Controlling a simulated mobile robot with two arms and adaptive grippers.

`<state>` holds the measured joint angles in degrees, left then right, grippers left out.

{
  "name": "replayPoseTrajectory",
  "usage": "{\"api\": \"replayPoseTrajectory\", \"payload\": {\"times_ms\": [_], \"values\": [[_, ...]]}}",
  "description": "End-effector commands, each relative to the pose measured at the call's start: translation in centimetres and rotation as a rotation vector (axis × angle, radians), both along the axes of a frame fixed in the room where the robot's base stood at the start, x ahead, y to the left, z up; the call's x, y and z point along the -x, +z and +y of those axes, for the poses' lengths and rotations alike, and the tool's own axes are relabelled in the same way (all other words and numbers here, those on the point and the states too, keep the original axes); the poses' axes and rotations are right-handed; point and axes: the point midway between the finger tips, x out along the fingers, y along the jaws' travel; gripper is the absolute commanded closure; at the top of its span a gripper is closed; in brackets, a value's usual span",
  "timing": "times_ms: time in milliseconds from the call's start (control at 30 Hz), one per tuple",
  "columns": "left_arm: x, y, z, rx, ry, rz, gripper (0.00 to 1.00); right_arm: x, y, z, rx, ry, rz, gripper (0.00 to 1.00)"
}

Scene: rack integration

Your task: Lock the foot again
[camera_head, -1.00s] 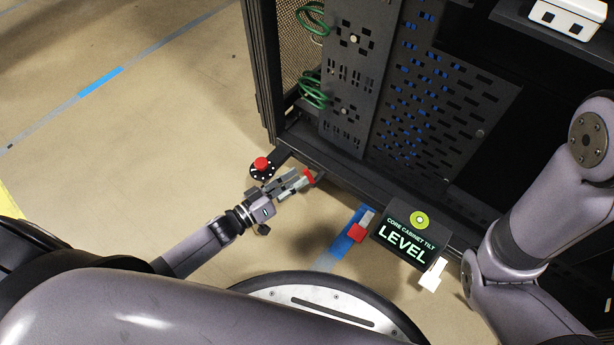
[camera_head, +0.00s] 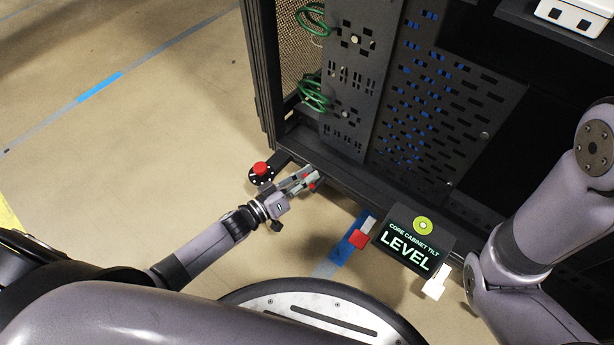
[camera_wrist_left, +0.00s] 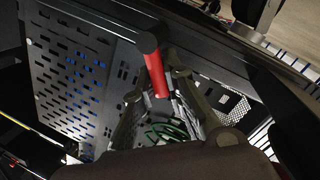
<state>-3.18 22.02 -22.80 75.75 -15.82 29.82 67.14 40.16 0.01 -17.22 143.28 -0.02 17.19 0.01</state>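A black round foot with a red knob (camera_head: 260,169) stands on the floor at the cabinet's front left corner. A red lever (camera_head: 311,182) shows at the cabinet's lower edge just right of it. My left gripper (camera_head: 306,178) is at this lever. In the left wrist view the red lever (camera_wrist_left: 154,74), with a black end, lies between the two spread fingers (camera_wrist_left: 157,82). A gap seems to show beside it, so the fingers look open around it. Contact is hard to judge. My right arm is at the right, its gripper out of view.
The black cabinet (camera_head: 345,185) fills the upper right. A sign (camera_head: 413,240) reads "CORE CABINET TILT LEVEL". Another red piece (camera_head: 358,239) sits left of the sign, over blue floor tape (camera_head: 342,252). The floor at the left is clear.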

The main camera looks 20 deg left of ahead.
Motion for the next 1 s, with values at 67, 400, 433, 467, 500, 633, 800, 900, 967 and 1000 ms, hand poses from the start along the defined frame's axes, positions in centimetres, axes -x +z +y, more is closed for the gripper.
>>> {"api": "replayPoseTrajectory", "payload": {"times_ms": [67,400,433,467,500,633,800,900,967,1000], "values": [[0.02,-0.02,0.01,0.000,0.000,0.000,0.96,0.00,0.00,0.00,0.000,0.000,0.000,1.00],[0.03,-0.03,0.01,0.000,0.000,0.000,1.00,0.00,-0.01,0.00,0.000,0.000,0.000,1.00],[0.03,-0.03,0.01,0.001,0.000,0.001,1.00,-0.01,-0.01,0.00,0.000,0.000,0.000,1.00],[0.03,-0.03,0.01,0.001,0.000,0.001,1.00,-0.01,-0.01,0.00,0.000,0.000,0.000,1.00],[0.03,-0.04,0.02,0.003,0.000,0.002,1.00,-0.01,-0.01,0.00,0.000,0.000,0.000,1.00],[-0.02,-0.08,0.10,0.022,0.001,0.009,1.00,-0.02,0.02,0.00,0.000,0.000,0.001,1.00],[-0.09,-0.29,0.34,0.088,0.001,0.033,1.00,-0.04,0.06,0.00,0.000,0.000,0.001,1.00],[-0.19,-0.46,0.54,0.152,0.002,0.056,1.00,-0.04,0.05,0.00,0.000,0.000,0.001,1.00],[-0.25,-0.61,0.68,0.195,0.001,0.071,1.00,-0.04,0.01,-0.01,0.000,0.000,0.001,1.00],[-0.27,-0.77,0.75,0.229,0.001,0.084,1.00,-0.05,-0.03,-0.01,0.000,0.000,0.001,1.00]]}}
